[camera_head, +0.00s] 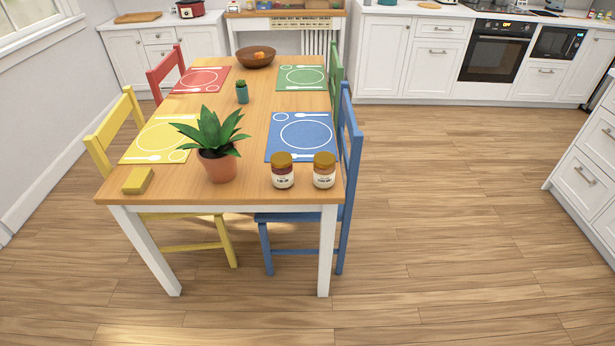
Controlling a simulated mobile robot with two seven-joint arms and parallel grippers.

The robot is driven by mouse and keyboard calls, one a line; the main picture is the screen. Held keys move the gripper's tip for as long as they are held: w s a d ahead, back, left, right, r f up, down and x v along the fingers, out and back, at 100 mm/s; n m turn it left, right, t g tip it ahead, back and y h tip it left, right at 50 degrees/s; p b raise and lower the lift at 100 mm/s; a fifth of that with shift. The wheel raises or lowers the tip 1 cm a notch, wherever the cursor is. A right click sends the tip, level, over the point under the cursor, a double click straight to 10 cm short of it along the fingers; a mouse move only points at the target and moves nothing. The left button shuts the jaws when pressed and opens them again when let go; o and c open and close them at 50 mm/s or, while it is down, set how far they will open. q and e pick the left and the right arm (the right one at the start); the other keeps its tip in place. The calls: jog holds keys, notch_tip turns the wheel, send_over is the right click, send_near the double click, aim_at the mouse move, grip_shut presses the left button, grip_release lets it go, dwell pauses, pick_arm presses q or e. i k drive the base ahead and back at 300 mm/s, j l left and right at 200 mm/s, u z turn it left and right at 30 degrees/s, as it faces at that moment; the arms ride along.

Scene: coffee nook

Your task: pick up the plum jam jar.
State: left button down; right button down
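Two jars with gold-brown lids stand upright side by side, slightly apart, near the table's front right corner. The left jar (282,171) shows a dark reddish band above a white label, which may be the plum jam. The right jar (324,170) looks lighter brown around its white label. The label print is too small to read, so I cannot tell for sure which is plum. Neither of my grippers is in view.
The jars share the wooden table (205,105) with a potted plant (217,165), a yellow block (138,180), a small cactus pot (242,92), a bowl (257,58) and coloured placemats. A blue chair (350,150) stands close to the right edge. The floor on the right is clear.

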aim_at(282, 163)
jog(key=i+l, duration=0.45)
jog(key=l, duration=0.15)
jog(key=i+l+u, duration=0.15)
jog(key=i+l, duration=0.35)
jog(key=l, duration=0.1)
